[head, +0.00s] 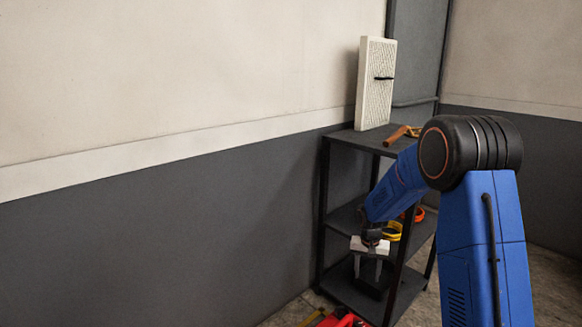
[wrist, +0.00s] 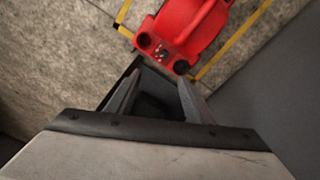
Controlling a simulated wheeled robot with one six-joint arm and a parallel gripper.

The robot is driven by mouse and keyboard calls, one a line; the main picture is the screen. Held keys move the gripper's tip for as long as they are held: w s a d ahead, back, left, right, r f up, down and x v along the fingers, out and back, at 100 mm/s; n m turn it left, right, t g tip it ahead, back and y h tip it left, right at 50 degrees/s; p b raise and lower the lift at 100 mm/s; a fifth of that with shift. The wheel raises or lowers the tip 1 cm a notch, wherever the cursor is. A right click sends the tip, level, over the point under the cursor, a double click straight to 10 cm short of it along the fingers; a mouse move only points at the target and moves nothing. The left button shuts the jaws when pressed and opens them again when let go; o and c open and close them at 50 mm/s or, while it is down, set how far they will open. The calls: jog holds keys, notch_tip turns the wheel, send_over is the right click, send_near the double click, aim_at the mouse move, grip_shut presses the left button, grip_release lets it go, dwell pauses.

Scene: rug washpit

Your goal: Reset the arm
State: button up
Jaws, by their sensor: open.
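My blue arm with black joints reaches from the right of the head view, bent over at its elbow. My gripper (head: 368,274) points down in front of the dark shelf unit (head: 322,190). In the wrist view my gripper (wrist: 158,85) shows two grey fingers standing apart. Nothing is seen held between them; a dark surface shows in the gap.
A red machine (wrist: 187,30) sits on the floor by yellow lines (wrist: 235,38). The shelf holds a white perforated panel (head: 375,85), an orange-handled tool (head: 396,136) and yellow rings (head: 393,231). A grey and cream wall (head: 150,230) fills the left.

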jog(key=s+r+n+t, duration=0.2)
jog(key=s+r, duration=1.8)
jog(key=r, duration=0.1)
jog(key=s+r+n+t, duration=0.1)
jog(key=s+r, duration=0.1)
jog(key=s, duration=1)
jog(key=s+r+n+t, duration=0.1)
jog(key=s+r, duration=0.1)
jog(key=s, duration=1)
jog(key=shift+d+y, duration=0.25)
jog(key=shift+y, duration=0.15)
